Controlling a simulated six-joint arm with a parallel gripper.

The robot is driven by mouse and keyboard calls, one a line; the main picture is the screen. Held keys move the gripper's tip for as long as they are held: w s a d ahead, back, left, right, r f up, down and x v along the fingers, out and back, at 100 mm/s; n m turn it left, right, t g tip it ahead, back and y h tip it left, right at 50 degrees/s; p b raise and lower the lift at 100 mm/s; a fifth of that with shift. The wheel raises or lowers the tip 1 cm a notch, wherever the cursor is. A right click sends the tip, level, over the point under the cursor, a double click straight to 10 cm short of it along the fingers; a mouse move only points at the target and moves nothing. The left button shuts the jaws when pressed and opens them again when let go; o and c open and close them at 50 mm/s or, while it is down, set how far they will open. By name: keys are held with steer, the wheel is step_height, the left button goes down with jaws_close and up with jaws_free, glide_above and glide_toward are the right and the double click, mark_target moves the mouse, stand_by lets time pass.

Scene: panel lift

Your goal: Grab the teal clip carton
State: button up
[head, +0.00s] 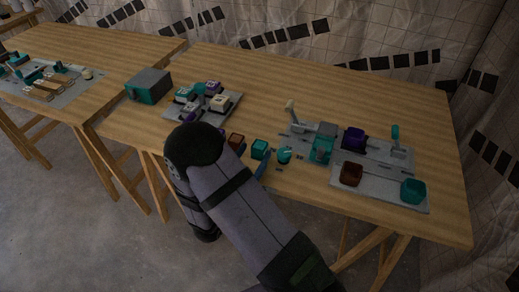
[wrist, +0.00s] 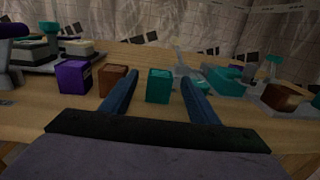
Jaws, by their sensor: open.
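The teal carton (wrist: 158,87) stands upright on the wooden table in the wrist view, in the gap between my two blue fingers and slightly ahead of them. In the head view the teal carton (head: 260,149) is just beyond my arm's end, left of the panel boards. My gripper (wrist: 158,78) is open and empty, with a finger on each side of the carton's outline. I see no clear contact. In the head view my gripper (head: 252,160) is partly hidden by my arm.
A brown carton (wrist: 112,80) stands close left of the left finger, with a purple carton (wrist: 72,77) beyond it. Grey boards with switches and cups (head: 385,190) lie to the right. A board of blocks (head: 225,105) and a grey-teal box (head: 149,86) stand farther left.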

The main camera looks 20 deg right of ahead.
mark_target(257, 150)
steer(key=shift+p+x, duration=0.6)
steer(key=shift+x, duration=1.75)
steer(key=c, duration=1.2)
